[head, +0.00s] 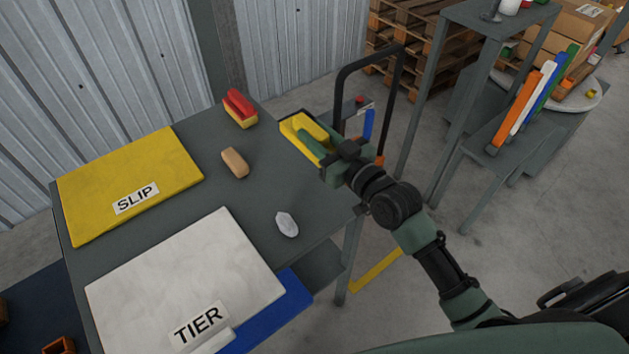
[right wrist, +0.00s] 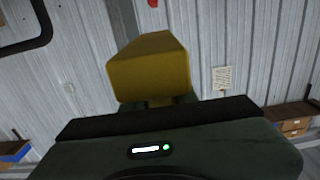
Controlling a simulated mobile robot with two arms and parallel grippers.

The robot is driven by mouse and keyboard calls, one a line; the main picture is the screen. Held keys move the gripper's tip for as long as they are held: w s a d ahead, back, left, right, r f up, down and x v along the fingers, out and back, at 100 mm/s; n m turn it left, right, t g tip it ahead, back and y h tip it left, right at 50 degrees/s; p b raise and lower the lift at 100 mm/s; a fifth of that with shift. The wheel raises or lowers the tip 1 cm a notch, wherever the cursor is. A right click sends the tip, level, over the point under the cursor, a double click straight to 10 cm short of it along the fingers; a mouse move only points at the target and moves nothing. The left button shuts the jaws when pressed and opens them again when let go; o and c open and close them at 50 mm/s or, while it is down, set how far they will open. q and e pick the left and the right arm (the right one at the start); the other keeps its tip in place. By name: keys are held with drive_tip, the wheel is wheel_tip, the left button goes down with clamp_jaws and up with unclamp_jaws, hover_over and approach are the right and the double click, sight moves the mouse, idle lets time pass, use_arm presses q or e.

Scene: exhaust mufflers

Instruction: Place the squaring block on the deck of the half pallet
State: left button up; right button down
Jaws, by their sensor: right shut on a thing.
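My right gripper (head: 318,146) is shut on a yellow block, which I take to be the squaring block (head: 309,128). The green fingers are over the far right corner of the grey table, and the picture does not show clearly how high the block is. In the right wrist view the yellow block (right wrist: 150,68) stands up beyond the gripper, with its lower end hidden by the gripper body. I cannot make out a half pallet for certain; stacked wooden pallets (head: 411,48) stand on the floor at the back. My left gripper is not in view.
The grey table (head: 205,205) bears a yellow SLIP sheet (head: 125,180), a white TIER sheet (head: 185,275) over a blue one (head: 290,300), a red-and-yellow brush (head: 240,108), a tan block (head: 235,162) and a whitish lump (head: 286,224). A black handle frame (head: 370,62) rises behind the gripper.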

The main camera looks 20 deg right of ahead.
wheel_tip(320, 180, down, 11)
drive_tip(key=shift+f+b, duration=0.15)
drive_tip(key=shift+b, duration=0.6)
wheel_tip(320, 180, down, 3)
drive_tip(key=shift+f, duration=0.15)
drive_tip(key=shift+f+b, duration=0.2)
drive_tip(key=shift+b, duration=0.1)
drive_tip(key=c, duration=1.1)
unclamp_jaws()
